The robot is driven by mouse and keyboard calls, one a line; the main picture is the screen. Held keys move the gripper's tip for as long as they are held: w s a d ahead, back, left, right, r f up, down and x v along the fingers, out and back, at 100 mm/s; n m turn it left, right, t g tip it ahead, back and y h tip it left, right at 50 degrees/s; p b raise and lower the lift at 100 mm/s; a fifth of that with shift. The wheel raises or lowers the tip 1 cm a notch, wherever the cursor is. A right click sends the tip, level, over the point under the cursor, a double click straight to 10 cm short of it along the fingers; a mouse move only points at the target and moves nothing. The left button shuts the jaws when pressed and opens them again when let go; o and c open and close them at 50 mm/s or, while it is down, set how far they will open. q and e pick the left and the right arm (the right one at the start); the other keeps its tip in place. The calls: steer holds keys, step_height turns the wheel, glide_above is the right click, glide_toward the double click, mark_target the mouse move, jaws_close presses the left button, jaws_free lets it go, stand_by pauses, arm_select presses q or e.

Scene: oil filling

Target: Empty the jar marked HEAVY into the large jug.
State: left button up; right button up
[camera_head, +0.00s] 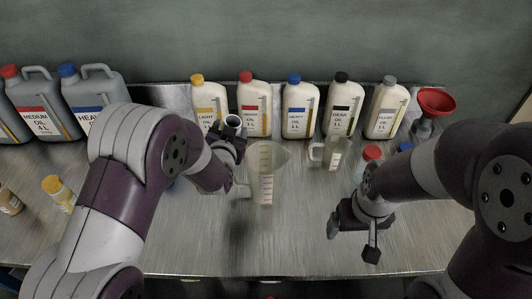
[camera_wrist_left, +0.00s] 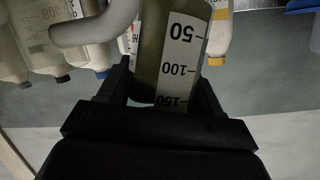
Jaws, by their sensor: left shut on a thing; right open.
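My left gripper (camera_head: 228,148) is shut on an open, upright-looking container (camera_head: 233,121). In the left wrist view this container (camera_wrist_left: 178,45) has a white scale marked 50, 100 and 150 and looks dark olive; no name shows on it. The large clear jug (camera_head: 266,170) stands on the bench just right of my left gripper, its handle on the left. A grey curved handle (camera_wrist_left: 95,28) crosses in front of the bottles in the left wrist view. My right gripper (camera_head: 352,241) is open and empty, above the front right of the bench. I cannot read HEAVY on any jar.
A smaller clear jug (camera_head: 332,153) stands right of the large one. Several oil bottles (camera_head: 300,108) line the back, with a red funnel (camera_head: 436,101) at right. A red-lidded jar (camera_head: 371,154) is beside my right arm. Yellow-lidded jar (camera_head: 58,192) at left. The front middle is clear.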

mark_target(234, 123)
arm_select(q)
steer(key=shift+s+d+r+m+t+y+p, duration=0.15)
steer(key=shift+r+m+p, duration=0.1)
steer(key=shift+r+p, duration=0.15)
steer(key=shift+d+r+m+t+y+p, duration=0.15)
steer(key=shift+r+m+p, duration=0.1)
steer(key=shift+r, duration=0.25)
steer(key=shift+s+d+r+m+p, duration=0.1)
steer(key=shift+d+r+m+p, duration=0.1)
steer(key=shift+r+p, duration=0.2)
steer(key=shift+s+d+r+m+t, duration=0.1)
steer(key=shift+d+r+m+t, duration=0.1)
steer(key=shift+d+m+t, duration=0.3)
steer(key=shift+a+f+m+y+b, duration=0.1)
steer(key=shift+f+m+y+b, duration=0.15)
steer(key=shift+m+y+b, duration=0.25)
steer(key=shift+m+b, duration=0.3)
steer(key=shift+a+r+m+t, duration=0.15)
steer(key=shift+r+m+t, duration=0.3)
steer(key=shift+m+t, duration=0.2)
steer(key=shift+f+m+t+b, duration=0.25)
steer(key=shift+f+m+b, duration=0.1)
steer(key=shift+m+b, duration=0.5)
